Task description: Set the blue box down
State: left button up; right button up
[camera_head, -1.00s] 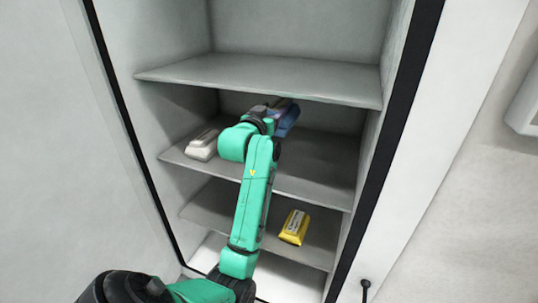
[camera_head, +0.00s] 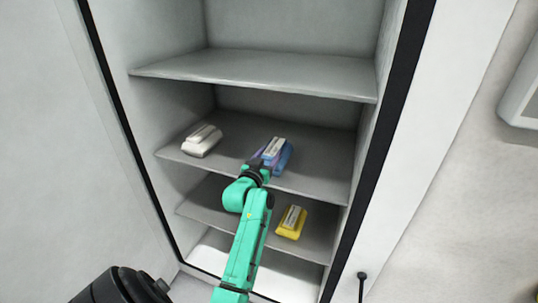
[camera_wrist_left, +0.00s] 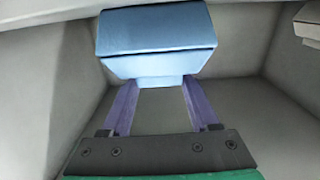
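The blue box (camera_head: 284,157), with a pale label on top, is at the middle shelf (camera_head: 323,152) of the cabinet, near its front edge. My left gripper (camera_head: 268,160) reaches in from the front, and its purple fingers are on either side of the box. In the left wrist view the box (camera_wrist_left: 157,35) fills the top middle. The fingers of the gripper (camera_wrist_left: 160,84) run up to its narrow lower part and are shut on it; their tips are hidden. I cannot tell whether the box touches the shelf. My right gripper is not in view.
A white box (camera_head: 202,140) lies on the left of the same shelf. A yellow box (camera_head: 291,222) lies on the shelf below (camera_head: 322,225). The upper shelf (camera_head: 255,73) is empty and overhangs the middle one. The middle shelf is clear behind and right of the blue box.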

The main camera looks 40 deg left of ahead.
pick_arm(q)
jog(key=o, duration=0.4)
jog(key=shift+r, duration=0.1)
